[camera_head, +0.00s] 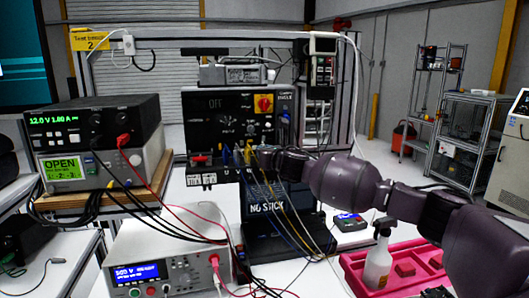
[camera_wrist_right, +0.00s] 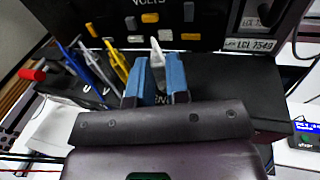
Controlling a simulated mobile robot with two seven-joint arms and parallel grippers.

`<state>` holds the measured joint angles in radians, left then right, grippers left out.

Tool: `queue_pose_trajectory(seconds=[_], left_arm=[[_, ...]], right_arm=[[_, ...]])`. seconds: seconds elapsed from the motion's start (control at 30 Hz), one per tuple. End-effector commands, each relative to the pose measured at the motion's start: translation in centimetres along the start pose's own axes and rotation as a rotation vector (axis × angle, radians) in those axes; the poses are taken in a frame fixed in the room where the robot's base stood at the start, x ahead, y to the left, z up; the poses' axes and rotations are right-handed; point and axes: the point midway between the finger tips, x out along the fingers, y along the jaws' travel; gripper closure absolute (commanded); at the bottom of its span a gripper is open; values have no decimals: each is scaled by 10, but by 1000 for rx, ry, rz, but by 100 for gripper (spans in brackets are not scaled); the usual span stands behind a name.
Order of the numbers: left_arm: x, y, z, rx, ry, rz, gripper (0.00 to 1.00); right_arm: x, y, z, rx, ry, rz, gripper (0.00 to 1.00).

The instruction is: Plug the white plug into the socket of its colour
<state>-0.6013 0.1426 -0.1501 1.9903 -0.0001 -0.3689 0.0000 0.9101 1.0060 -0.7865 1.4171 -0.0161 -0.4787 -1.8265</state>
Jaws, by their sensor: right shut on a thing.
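My right gripper (camera_wrist_right: 158,82), with blue fingers, is shut on the white plug (camera_wrist_right: 156,50), seen in the right wrist view. The plug points up toward the lower face of a black panel (camera_wrist_right: 100,14); whether its tip touches the panel I cannot tell. The panel bears several small yellow, grey, white and orange blocks; a whitish one (camera_wrist_right: 165,35) is close to the plug tip. In the head view my right gripper (camera_head: 258,154) is in front of the panel's (camera_head: 205,122) lower right part and hides the plug. My left gripper is not in view.
Blue, white and yellow leads (camera_wrist_right: 112,62) stand close left of the gripper, and a red-tipped one (camera_wrist_right: 32,74) is farther left. Cables hang below the panel. Stacked instruments (camera_head: 95,125) stand at left; a spray bottle (camera_head: 378,262) and pink tray (camera_head: 352,262) are at right.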

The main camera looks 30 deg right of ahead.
Motion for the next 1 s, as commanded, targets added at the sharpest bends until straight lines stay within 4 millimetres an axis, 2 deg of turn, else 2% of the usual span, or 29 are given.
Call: queue_pose_trajectory(seconds=[0.23, 1.0], left_arm=[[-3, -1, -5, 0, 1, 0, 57], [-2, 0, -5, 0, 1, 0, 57]], right_arm=[[0, 0, 0, -1, 0, 0, 100], [0, 0, -4, 0, 1, 1, 100]])
